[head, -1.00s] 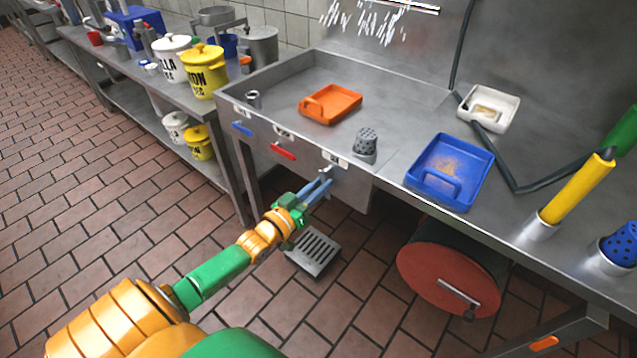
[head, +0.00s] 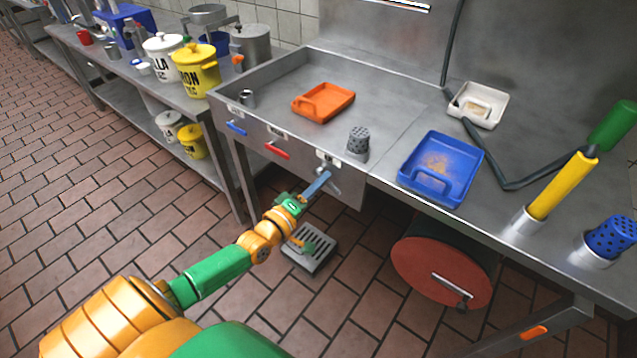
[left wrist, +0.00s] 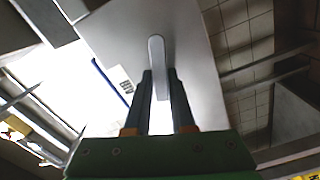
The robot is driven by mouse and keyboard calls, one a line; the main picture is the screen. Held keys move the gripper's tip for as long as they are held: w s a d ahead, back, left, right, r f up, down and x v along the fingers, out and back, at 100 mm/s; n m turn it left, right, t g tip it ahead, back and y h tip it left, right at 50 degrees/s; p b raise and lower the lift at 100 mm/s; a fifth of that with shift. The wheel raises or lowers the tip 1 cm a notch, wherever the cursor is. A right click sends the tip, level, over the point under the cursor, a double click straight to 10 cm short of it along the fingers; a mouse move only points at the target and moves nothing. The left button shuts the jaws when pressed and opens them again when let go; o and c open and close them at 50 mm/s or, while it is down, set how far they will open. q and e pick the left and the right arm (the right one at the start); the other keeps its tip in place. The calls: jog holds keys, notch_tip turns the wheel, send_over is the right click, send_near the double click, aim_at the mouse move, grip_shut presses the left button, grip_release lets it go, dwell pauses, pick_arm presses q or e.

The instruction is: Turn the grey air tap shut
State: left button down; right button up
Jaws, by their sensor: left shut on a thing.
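The grey air tap is on the front panel of the steel counter, under a small white label (head: 328,159), right of the red tap (head: 277,152) and the blue tap (head: 236,128). In the left wrist view its long grey lever (left wrist: 157,52) lies between my two fingers. My left gripper (head: 319,184) is at the panel and shut on this lever. In the head view the fingers overlap and hide part of the tap. My right gripper is not in view.
Above the tap stand a grey shaker (head: 358,141), an orange tray (head: 323,102) and a blue tray (head: 440,170). A grey slotted grate (head: 311,247) lies on the floor below. A red-ended drum (head: 440,272) is under the counter at right.

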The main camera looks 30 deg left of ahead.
pick_arm(q)
jog(key=shift+d+r+n, duration=0.1)
jog(key=shift+r+n, duration=0.1)
jog(key=shift+n, duration=0.8)
jog(key=shift+r+n, duration=0.15)
jog(key=shift+n, duration=0.85)
jog(key=c, duration=0.8)
grip_release()
jog(key=shift+o, duration=0.2)
jog(key=s, duration=0.7)
jog(key=shift+a, duration=0.3)
